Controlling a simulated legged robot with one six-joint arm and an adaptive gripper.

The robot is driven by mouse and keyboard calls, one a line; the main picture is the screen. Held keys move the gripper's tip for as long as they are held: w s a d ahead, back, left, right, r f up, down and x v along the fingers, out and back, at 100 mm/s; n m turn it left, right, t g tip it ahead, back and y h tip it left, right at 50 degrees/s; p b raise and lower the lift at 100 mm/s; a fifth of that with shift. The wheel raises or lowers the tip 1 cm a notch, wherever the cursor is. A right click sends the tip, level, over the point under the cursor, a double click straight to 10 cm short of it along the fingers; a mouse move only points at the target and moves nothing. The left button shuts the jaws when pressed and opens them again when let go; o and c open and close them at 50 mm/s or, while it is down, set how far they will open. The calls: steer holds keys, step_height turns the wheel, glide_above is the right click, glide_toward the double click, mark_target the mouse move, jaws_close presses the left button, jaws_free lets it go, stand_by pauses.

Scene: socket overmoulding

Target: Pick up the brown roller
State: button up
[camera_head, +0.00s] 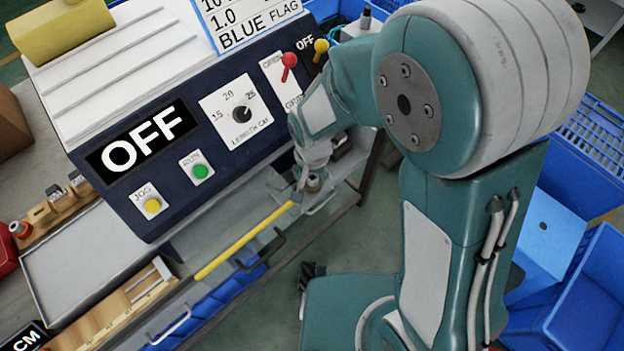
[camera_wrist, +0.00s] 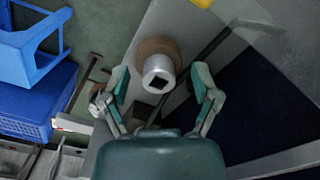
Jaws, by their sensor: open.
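The brown roller (camera_wrist: 155,45) is in the wrist view, seen end-on, with a silver hub and a dark square hole facing me. My gripper (camera_wrist: 158,80) is open, with one finger on each side of the hub. I cannot tell whether the fingers touch it. In the head view my gripper (camera_head: 316,160) hangs at the right end of the control panel. A small part of the roller (camera_head: 313,184) shows just below it; the rest is hidden by the gripper.
A dark control panel (camera_head: 220,158) reading OFF, with buttons, a dial and levers, stands left of my gripper. A yellow bar (camera_head: 243,243) runs along the machine front. Blue crates (camera_head: 585,290) stand on the right. A blue stool (camera_wrist: 30,45) is at the wrist view's upper left.

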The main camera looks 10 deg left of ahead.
jaws_close()
